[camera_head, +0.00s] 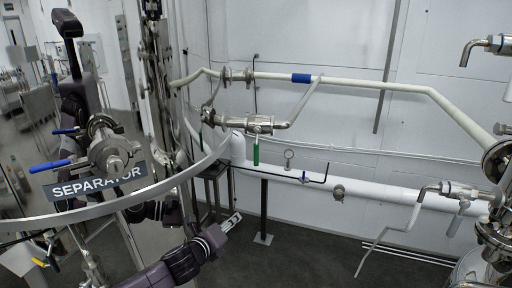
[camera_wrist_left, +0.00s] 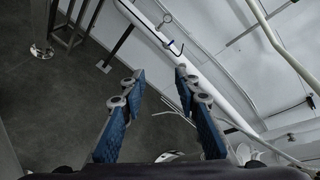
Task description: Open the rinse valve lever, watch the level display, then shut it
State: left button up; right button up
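A steel valve with a blue lever (camera_head: 50,166) sticks out at the left, beside the SEPARATOR sign (camera_head: 97,188); a second blue handle shape above it may be its reflection in the shiny tank. A green lever (camera_head: 256,152) hangs down from a steel valve (camera_head: 245,124) on the back piping. I cannot tell which is the rinse valve. No level display is readable. My left gripper (camera_head: 231,222) is low, right of the tank and apart from both levers. In the left wrist view its blue fingers (camera_wrist_left: 157,76) are spread and empty. My right gripper does not clearly show.
A curved steel rim (camera_head: 190,172) crosses between the tank and the back wall. A thick white pipe (camera_head: 380,194) runs along the wall on a black post (camera_head: 264,205). Steel fittings (camera_head: 460,192) crowd the right edge. Dark floor (camera_head: 300,255) lies open in the middle.

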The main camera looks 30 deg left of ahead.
aim_at(255, 153)
pick_arm(q)
jog(key=w+d+r+m+t+h, duration=0.1)
jog(key=w+r+m+t, duration=0.1)
jog(key=r+m, duration=0.6)
jog(key=w+d+r+m+t+h, duration=0.2)
jog(key=r+m, duration=0.1)
jog(key=r, duration=1)
jog(key=shift+m, duration=0.3)
jog(key=w+p, duration=0.2)
jog(key=w, duration=0.1)
jog(key=w+p, duration=0.2)
jog(key=w, duration=0.2)
jog(key=shift+w+a+f, duration=0.1)
jog(key=shift+w+a, duration=0.1)
jog(key=shift+w, duration=0.1)
pick_arm(e)
jog(key=r, duration=0.1)
jog(key=w+r, duration=0.1)
jog(key=r, duration=0.2)
jog(key=shift+w+d+r, duration=0.15)
jog(key=shift+d+r, duration=0.05)
jog(key=shift+d, duration=0.1)
jog(key=shift+d, duration=0.15)
pick_arm(q)
grip_shut()
pick_arm(e)
jog(key=shift+w+d, duration=0.1)
jog(key=shift+d, duration=0.1)
